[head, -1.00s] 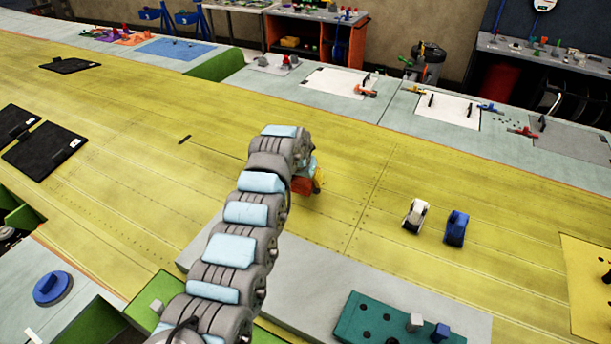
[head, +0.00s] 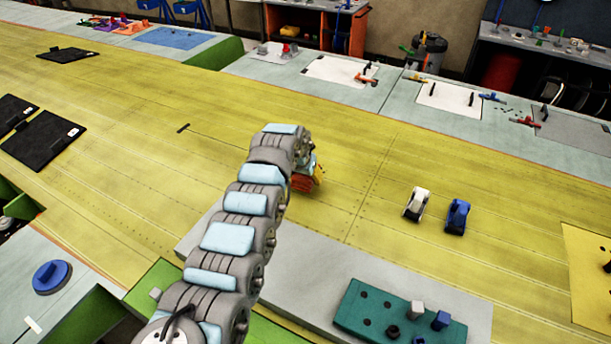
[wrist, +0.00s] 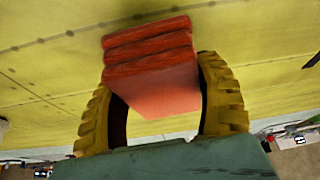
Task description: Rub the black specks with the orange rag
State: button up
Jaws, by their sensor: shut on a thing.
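The orange rag (wrist: 150,75) is a folded block in the wrist view, gripped between the two yellow ribbed fingers of my gripper (wrist: 160,100). In the head view the rag (head: 303,183) shows beside my wrist, low over the yellow wing skin. My arm hides part of the gripper there. A few tiny dark specks (head: 323,168) seem to show on the skin just right of the rag, too small to tell well. In the wrist view, dark dots (wrist: 138,16) lie along the skin beyond the rag. I cannot tell whether the rag touches the skin.
A white clamp-like tool (head: 417,204) and a blue one (head: 457,216) stand on the skin to the right. A teal holed block (head: 375,310) lies on the grey front ledge (head: 285,285). Black mats (head: 42,142) lie at the left. The skin between is mostly clear.

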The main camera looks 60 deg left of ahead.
aim_at(299, 186)
jog(key=shift+f, duration=1)
dwell(0.4)
jog(key=shift+w+r, duration=0.1)
jog(key=shift+s+d+p, duration=0.1)
jog(key=shift+s+p, duration=0.1)
jog(key=shift+p, duration=0.1)
jog(key=shift+s+d+p, duration=0.45)
jog(key=shift+s+p, duration=0.2)
jog(key=shift+p, duration=0.55)
jog(key=shift+s+d+p, duration=0.55)
jog(key=shift+s+p, duration=0.05)
jog(key=shift+s, duration=0.2)
